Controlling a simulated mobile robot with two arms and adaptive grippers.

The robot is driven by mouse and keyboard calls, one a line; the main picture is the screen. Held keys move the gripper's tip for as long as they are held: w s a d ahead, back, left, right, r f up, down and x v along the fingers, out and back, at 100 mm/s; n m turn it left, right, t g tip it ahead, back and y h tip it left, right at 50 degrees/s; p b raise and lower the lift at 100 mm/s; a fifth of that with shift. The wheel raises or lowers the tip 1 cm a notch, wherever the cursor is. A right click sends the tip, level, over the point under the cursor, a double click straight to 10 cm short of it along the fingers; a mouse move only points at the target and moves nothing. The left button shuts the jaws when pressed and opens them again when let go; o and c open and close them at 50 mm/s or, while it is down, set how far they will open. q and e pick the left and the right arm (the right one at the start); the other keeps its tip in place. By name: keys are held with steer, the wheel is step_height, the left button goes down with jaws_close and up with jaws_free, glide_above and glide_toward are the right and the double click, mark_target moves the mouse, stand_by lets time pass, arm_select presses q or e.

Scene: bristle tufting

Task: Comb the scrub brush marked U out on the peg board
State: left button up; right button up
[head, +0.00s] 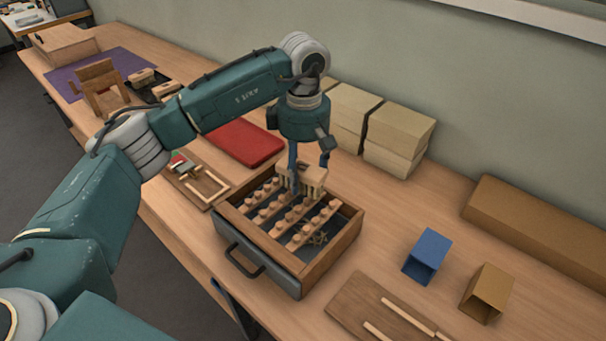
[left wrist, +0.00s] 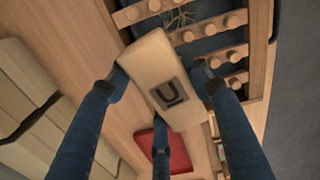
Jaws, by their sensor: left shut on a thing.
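The scrub brush marked U (left wrist: 165,83) is a pale wooden block with a dark U label on its top face. My left gripper (left wrist: 160,90) is shut on it, with blue fingers at both sides. In the head view the brush (head: 314,174) is at the back of the peg board, bristles downward; my left gripper (head: 308,165) is above it. The peg board (head: 345,244) is a wooden-framed box with a dark front, a handle and rows of wooden pegs. Some loose bristles (head: 314,238) lie between the peg rows. Whether the bristles touch the pegs is unclear. My right gripper is not in view.
A red mat (head: 238,141) lies behind the board at left, and stacked tan boxes (head: 372,125) stand behind. A blue holder (head: 427,254) and a tan holder (head: 487,293) are to the right. A board with sticks (head: 370,310) lies in front.

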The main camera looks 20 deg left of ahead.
mark_target(304, 164)
arm_select(q)
steer(key=shift+r+p, duration=1.2)
steer(key=shift+r, duration=1.1)
steer(key=shift+s, duration=0.1)
